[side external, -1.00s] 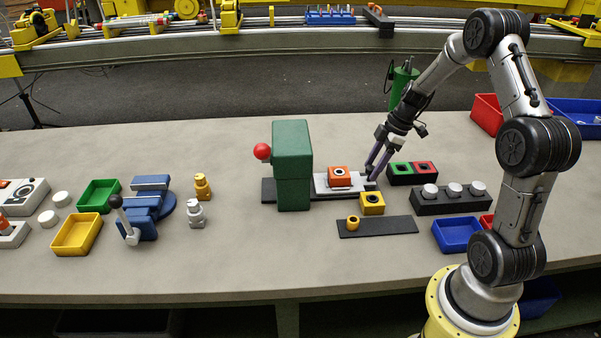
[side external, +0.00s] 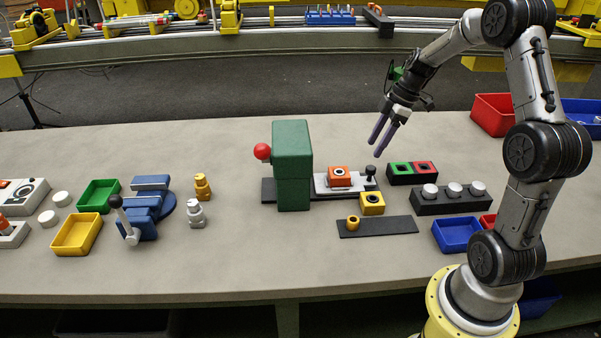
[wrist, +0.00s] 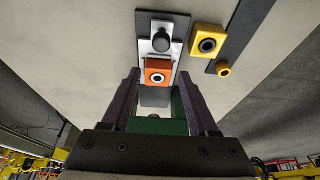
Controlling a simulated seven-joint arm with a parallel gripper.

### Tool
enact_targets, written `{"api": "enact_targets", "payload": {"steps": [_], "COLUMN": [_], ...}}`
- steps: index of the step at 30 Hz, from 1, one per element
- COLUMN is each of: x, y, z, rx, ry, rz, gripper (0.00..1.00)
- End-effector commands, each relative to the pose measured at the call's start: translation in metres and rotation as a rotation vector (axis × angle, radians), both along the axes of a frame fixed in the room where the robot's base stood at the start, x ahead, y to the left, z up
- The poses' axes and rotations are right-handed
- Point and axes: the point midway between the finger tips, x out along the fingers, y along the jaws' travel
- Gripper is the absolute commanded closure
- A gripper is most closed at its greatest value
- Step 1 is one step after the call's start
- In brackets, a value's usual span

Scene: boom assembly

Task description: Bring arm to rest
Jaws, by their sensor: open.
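My gripper (side external: 379,143) is in the air above the table, behind the green press block (side external: 292,165) and to its right. Its two purple fingers are apart, with nothing between them in the side view. In the wrist view my gripper (wrist: 165,85) also shows its fingers spread. Beyond them are a silver sliding plate with a black knob (wrist: 162,42) and an orange block (wrist: 158,72). In the side view the orange block (side external: 339,176) sits on the plate (side external: 322,188), and the black knob (side external: 370,173) stands at the plate's right end, clear of my fingers.
A yellow block (side external: 372,203) and a dark strip (side external: 380,228) lie in front of the plate. Green and red sockets (side external: 411,172), a black rack with white caps (side external: 447,200) and a blue bin (side external: 456,234) stand to the right. The table's back middle is clear.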

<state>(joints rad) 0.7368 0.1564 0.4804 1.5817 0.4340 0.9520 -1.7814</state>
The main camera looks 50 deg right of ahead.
Motion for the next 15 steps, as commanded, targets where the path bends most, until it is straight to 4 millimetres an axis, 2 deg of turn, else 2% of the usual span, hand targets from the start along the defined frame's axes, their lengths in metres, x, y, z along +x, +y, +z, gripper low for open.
{"api": "enact_targets", "payload": {"steps": [11, 14, 15], "x": [0.003, 0.015, 0.021], "y": [0.004, 0.021, 0.033], "z": [0.002, 0.022, 0.036], "rx": [-0.001, -0.031, -0.051], "ry": [-0.001, -0.037, -0.060], "rz": [0.012, 0.062, 0.093], "gripper": [0.40, 0.40, 0.40]}}
